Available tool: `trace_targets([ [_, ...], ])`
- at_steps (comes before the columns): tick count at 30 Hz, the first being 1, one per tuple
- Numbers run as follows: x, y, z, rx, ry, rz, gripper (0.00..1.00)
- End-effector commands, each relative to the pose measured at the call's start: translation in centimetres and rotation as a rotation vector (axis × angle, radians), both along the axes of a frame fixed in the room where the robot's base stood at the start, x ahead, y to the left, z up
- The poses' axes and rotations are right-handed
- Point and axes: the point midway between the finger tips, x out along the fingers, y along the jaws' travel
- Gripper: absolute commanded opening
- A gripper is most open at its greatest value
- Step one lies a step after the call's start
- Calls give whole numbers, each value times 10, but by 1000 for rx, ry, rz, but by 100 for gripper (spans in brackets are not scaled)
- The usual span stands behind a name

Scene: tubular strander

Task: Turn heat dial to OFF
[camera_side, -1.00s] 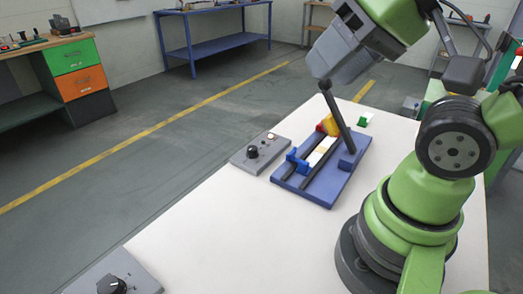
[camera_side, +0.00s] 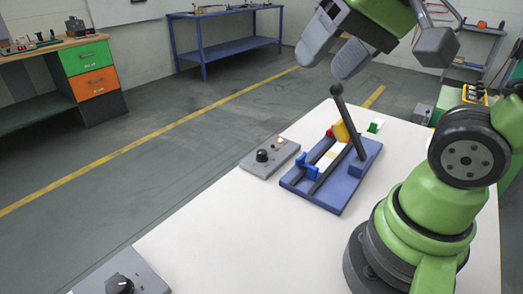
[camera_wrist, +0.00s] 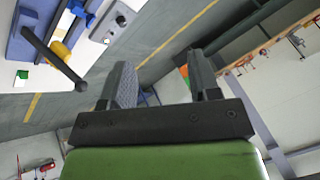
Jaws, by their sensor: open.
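Two grey control boxes with black round dials are on the white table. One black dial (camera_side: 262,155) is on the box (camera_side: 283,150) left of the blue fixture, beside a small lit lamp (camera_side: 280,141). The other black dial (camera_side: 119,285) is on a box (camera_side: 140,270) at the bottom left. I cannot read labels, so I cannot tell which is the heat dial. My gripper (camera_side: 334,50) is open and empty, high above the table, apart from both dials. In the wrist view, my gripper (camera_wrist: 162,72) shows spread fingers. A dial (camera_wrist: 121,20) shows at the upper left there.
The blue fixture (camera_side: 330,203) has rails, a blue clamp, a yellow block (camera_side: 341,132) and a tilted black lever (camera_side: 350,125) standing below my gripper. A green block (camera_side: 375,126) lies behind it. The table (camera_side: 230,235) is bare between the two boxes.

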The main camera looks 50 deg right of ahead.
Motion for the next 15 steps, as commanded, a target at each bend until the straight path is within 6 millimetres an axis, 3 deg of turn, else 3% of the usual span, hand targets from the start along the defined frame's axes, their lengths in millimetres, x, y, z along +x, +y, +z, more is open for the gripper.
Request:
trace_targets([
  [4, 50, -15, -3, 66, 136, -201, 56],
  [8, 93, -32, -18, 114, 245, -388, 56],
  [15, 161, -71, -79, 180, 428, -751, 56],
])
